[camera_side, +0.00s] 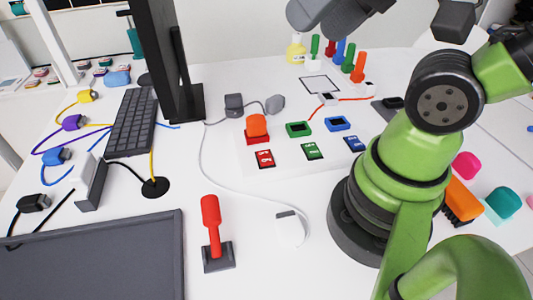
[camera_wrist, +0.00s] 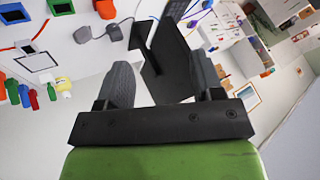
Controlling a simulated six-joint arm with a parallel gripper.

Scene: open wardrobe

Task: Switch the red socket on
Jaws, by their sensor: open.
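The red socket (camera_side: 257,138) is a small red block on the white table, with an orange-red piece (camera_side: 256,124) on top of it. The wrist view shows this orange-red piece (camera_wrist: 104,9) at its top edge. A red label card (camera_side: 265,159) lies in front of the socket. To its right are a green socket (camera_side: 298,129) and a blue socket (camera_side: 337,123), each with a matching card. My gripper (camera_wrist: 160,60) is open and empty, raised well away from the red socket. Whether the socket is on or off cannot be told.
A red-handled lever (camera_side: 211,225) stands at the front. A monitor (camera_side: 172,60), a keyboard (camera_side: 132,122) and a power strip (camera_side: 91,183) with cables are on the left. Several coloured upright pieces (camera_side: 349,57) stand at the back. Table around the lever is mostly clear.

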